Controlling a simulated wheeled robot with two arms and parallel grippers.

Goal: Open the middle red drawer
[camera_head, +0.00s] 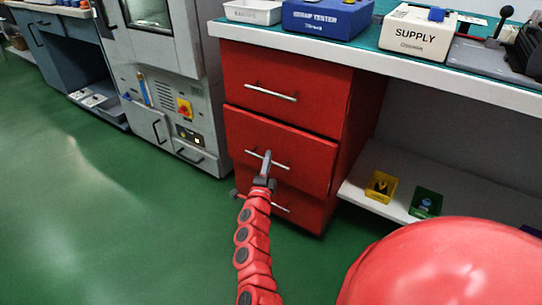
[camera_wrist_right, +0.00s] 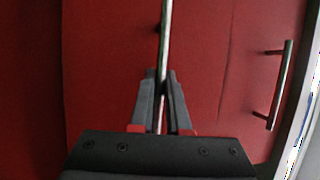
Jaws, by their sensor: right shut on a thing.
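The red drawer unit under the bench has three stacked drawers with silver bar handles. The middle red drawer (camera_head: 305,157) shows between the top drawer (camera_head: 315,80) and the bottom drawer (camera_head: 308,212). My right gripper (camera_head: 266,158) is at the middle drawer's handle (camera_head: 284,166). In the right wrist view the gripper (camera_wrist_right: 161,76) is shut on this handle (camera_wrist_right: 166,35), which runs between its fingers. The drawer's front (camera_wrist_right: 110,75) fills much of that view. My left gripper is not in view.
The top drawer's handle (camera_wrist_right: 280,85) shows at right in the wrist view. A grey cabinet machine (camera_head: 165,90) stands left of the drawers. A low shelf (camera_head: 375,207) at right holds a yellow bin (camera_head: 381,187) and a green bin (camera_head: 426,203). The green floor (camera_head: 130,230) in front is clear.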

